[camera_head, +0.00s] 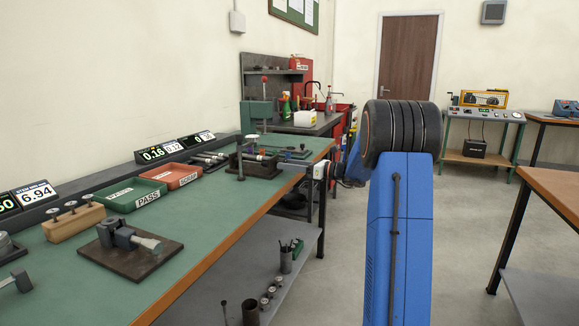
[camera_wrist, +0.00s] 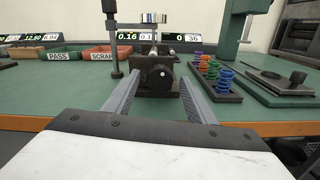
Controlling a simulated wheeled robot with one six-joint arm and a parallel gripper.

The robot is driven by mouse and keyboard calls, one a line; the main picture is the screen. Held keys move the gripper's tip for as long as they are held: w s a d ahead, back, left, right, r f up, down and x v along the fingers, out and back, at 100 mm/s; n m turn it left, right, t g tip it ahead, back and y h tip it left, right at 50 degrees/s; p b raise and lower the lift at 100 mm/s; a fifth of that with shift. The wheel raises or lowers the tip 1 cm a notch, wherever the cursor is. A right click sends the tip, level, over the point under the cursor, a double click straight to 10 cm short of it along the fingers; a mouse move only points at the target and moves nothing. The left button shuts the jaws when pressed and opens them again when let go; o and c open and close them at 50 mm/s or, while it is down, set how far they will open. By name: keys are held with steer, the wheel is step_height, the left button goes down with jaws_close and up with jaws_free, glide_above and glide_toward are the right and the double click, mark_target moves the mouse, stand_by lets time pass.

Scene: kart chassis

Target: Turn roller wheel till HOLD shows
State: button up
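The roller wheel (camera_wrist: 159,75) is a dark round knob on the near face of a dark block fixture (camera_wrist: 153,62) on the green bench, centred in the wrist view. The fixture also shows in the head view (camera_head: 248,163). My gripper (camera_wrist: 160,88) is open, with one grey finger on each side of the wheel; I cannot tell whether either touches it. In the head view my gripper (camera_head: 293,166) reaches in from the right side of the fixture. A readout (camera_wrist: 127,36) behind shows 0.16 in green; it also shows in the head view (camera_head: 152,154). I read no HOLD.
A thin post (camera_wrist: 110,45) stands left of the fixture. A rack of coloured springs (camera_wrist: 215,78) and a green press (camera_wrist: 233,30) stand to its right. PASS (camera_head: 135,195) and SCRAP (camera_head: 172,175) trays sit at the back. A vise (camera_head: 128,240) stands nearer.

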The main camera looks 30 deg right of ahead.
steer(key=v, duration=1.7)
steer(key=shift+s+d, duration=0.15)
